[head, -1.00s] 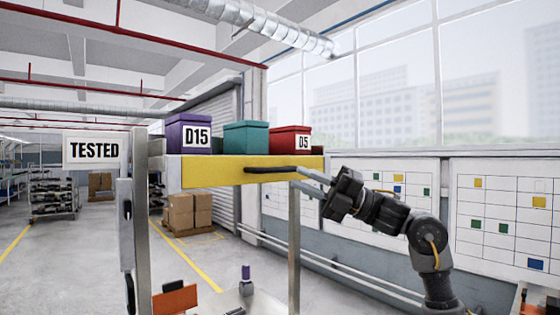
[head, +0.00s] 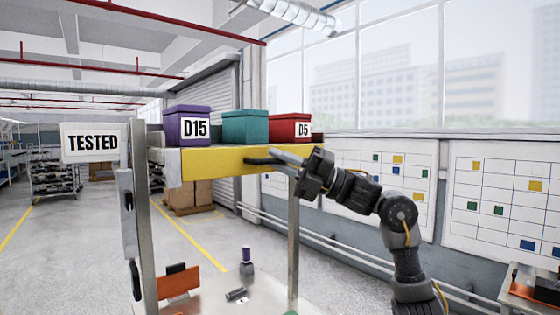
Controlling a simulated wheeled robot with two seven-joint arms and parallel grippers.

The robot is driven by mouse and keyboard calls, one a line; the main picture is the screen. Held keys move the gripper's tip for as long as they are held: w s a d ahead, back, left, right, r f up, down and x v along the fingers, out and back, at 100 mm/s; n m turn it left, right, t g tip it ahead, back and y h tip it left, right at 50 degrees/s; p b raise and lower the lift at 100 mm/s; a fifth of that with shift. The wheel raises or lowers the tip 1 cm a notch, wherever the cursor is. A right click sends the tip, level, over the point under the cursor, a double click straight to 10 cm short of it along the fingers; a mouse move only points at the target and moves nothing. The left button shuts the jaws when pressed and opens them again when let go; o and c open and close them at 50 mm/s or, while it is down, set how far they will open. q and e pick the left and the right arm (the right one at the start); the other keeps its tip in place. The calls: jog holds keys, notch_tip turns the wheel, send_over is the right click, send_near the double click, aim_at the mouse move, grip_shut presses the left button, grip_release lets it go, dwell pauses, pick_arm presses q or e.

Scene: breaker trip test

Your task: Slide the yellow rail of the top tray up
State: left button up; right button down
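The yellow rail (head: 215,163) runs along the front of the top tray (head: 163,154), at the top of a metal rack. A dark handle (head: 258,161) sits on the rail's right half. My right gripper (head: 277,154) comes in from the right, its light grey fingers in front of the rail, overlapping the handle's right part. One finger shows along the handle's upper side; the other is not clear, so I cannot tell whether they grip it. My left gripper is out of view.
A purple bin D15 (head: 182,125), a teal bin (head: 245,127) and a red bin D5 (head: 286,127) stand on the tray. A TESTED sign (head: 92,144) hangs at the rack's left post. A lower shelf (head: 215,299) holds an orange piece (head: 178,282) and small parts.

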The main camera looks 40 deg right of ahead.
notch_tip(320, 180, up, 6)
jog(key=p, duration=0.3)
jog(key=shift+f, duration=0.15)
jog(key=shift+d, duration=0.15)
jog(key=c, duration=1.8)
grip_release()
jog(key=shift+o, duration=0.4)
jog(key=shift+f, duration=0.1)
